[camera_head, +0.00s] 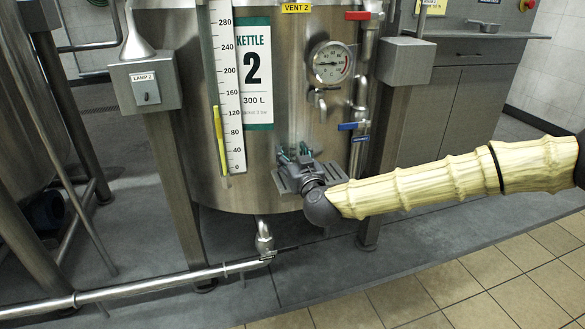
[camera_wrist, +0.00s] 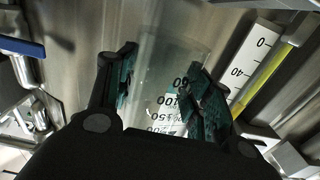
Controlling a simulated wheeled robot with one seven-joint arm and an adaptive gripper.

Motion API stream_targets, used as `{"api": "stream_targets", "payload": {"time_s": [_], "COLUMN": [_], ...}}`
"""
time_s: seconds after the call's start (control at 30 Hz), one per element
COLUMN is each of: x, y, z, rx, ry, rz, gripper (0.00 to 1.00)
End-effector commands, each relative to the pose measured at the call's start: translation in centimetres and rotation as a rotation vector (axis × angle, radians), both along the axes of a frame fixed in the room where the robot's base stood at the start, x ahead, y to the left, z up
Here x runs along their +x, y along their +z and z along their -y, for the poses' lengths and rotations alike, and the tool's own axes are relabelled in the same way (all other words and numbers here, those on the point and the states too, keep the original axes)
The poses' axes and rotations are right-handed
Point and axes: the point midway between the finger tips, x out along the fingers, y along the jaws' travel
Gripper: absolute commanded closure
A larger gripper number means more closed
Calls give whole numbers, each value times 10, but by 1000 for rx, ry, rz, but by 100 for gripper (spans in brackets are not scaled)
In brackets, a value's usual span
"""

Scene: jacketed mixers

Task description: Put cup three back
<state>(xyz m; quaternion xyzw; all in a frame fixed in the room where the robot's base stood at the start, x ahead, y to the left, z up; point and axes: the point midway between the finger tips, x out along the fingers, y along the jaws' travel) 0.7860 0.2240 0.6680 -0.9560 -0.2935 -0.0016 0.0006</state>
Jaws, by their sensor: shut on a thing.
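A clear cup (camera_wrist: 158,90) with dark graduation marks is between the two green-padded fingers of my gripper (camera_wrist: 160,65) in the wrist view. The gripper is shut on it. Which cup number it is does not show.
A level scale (camera_head: 226,90) stands left of the gripper and a pressure gauge (camera_head: 332,62) is above. A blue-handled valve (camera_head: 353,126) is close on the right. A drain pipe (camera_head: 264,237) is below. Tiled floor (camera_head: 480,270) is clear in front.

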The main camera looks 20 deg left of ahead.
Motion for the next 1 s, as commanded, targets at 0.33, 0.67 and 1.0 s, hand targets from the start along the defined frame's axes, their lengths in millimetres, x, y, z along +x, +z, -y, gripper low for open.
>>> {"api": "stream_targets", "payload": {"time_s": [0.33,0.67,1.0], "x": [5,5,5], "y": [-36,-36,-38], "z": [0,-1,-1], "rx": [2,1,0], "ry": [-1,-1,-1], "rz": [-1,1,0], "gripper": [71,71,28]}}
